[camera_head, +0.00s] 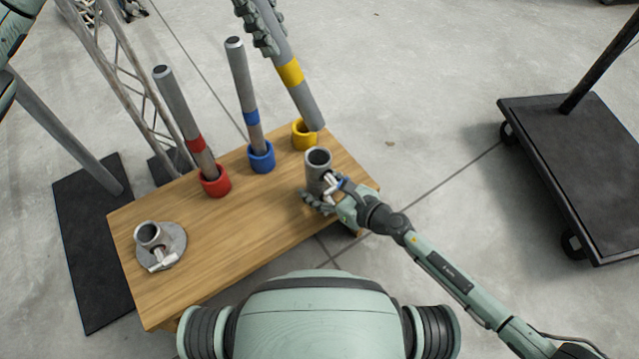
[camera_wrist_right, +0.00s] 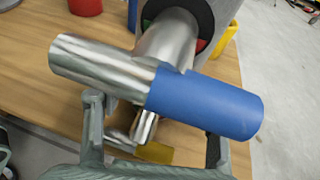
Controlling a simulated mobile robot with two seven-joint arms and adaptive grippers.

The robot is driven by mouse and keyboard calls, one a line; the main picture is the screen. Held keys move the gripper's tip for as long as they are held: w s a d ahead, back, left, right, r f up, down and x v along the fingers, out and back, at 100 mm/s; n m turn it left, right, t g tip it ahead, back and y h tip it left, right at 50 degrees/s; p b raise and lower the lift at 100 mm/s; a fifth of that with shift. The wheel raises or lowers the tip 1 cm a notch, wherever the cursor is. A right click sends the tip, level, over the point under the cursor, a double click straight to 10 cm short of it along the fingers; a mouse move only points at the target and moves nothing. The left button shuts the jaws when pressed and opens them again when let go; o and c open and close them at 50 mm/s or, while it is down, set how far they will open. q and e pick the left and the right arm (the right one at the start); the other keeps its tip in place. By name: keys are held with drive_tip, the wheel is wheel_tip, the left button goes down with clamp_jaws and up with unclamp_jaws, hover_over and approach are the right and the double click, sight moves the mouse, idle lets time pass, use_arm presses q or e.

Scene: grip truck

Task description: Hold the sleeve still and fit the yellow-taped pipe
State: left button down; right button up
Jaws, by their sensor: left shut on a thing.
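My left gripper (camera_head: 264,24) is shut on the yellow-taped pipe (camera_head: 302,98), a grey tilted tube with a yellow band. The pipe's lower end overlaps the yellow holder (camera_head: 299,139) in the head view, just above the grey sleeve (camera_head: 318,160) at the table's right end. The sleeve's mouth faces up. My right gripper (camera_head: 326,190) is at the sleeve's T-handle. In the right wrist view its fingers (camera_wrist_right: 152,140) are spread, with the handle's stem between them. The blue-ended handle (camera_wrist_right: 205,102) crosses in front of them and hides part of the grip.
A red holder (camera_head: 215,184) and a blue holder (camera_head: 262,158) hold upright, leaning pipes. Another grey sleeve (camera_head: 147,235) on a round base stands at the table's left end. The wooden table (camera_head: 235,235) is bare in the middle. A dark cart (camera_head: 575,150) stands at the right.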

clamp_jaws()
